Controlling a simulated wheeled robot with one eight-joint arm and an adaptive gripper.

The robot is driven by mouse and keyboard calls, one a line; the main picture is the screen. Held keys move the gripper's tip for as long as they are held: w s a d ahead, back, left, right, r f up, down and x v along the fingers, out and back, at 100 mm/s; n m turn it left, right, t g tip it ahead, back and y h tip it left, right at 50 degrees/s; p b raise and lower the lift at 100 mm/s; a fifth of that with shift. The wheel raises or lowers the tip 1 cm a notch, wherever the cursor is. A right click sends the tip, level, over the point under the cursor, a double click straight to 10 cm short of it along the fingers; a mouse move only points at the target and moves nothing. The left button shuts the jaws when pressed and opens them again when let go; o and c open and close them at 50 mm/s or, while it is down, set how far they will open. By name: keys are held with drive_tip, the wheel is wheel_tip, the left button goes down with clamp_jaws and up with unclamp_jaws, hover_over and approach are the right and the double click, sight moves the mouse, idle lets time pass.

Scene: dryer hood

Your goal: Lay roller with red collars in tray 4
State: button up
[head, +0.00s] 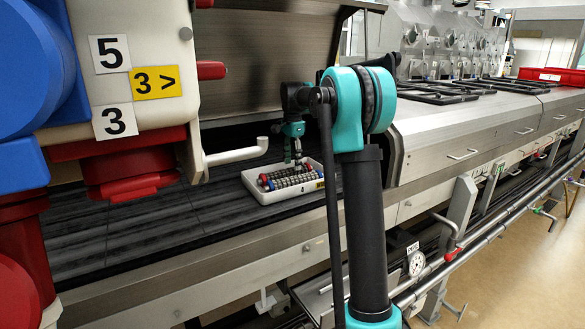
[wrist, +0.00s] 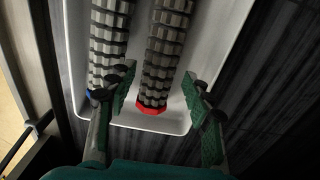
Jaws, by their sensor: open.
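The white tray (head: 262,195) sits on the dark slatted belt, with a 4 on its front wall. The roller with red collars (head: 284,174) lies in it, behind a roller with blue collars (head: 295,181). In the wrist view the red-collared roller (wrist: 163,50) rests on the tray (wrist: 228,42) floor, with one red collar visible at its near end. My gripper (head: 294,153) is over the tray. In the wrist view my gripper (wrist: 158,76) is open, its fingers on either side of the red-collared roller near that end. I cannot tell whether they touch it.
The blue-collared roller (wrist: 107,45) lies close beside the left finger. The tray's near wall is just past the rollers' ends. A white bent pipe (head: 238,152) and red-and-white machine housing stand left of the tray. The belt (head: 120,235) left of the tray is clear.

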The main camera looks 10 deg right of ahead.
sight(293, 167)
wheel_tip(293, 167, up, 9)
idle(0.3)
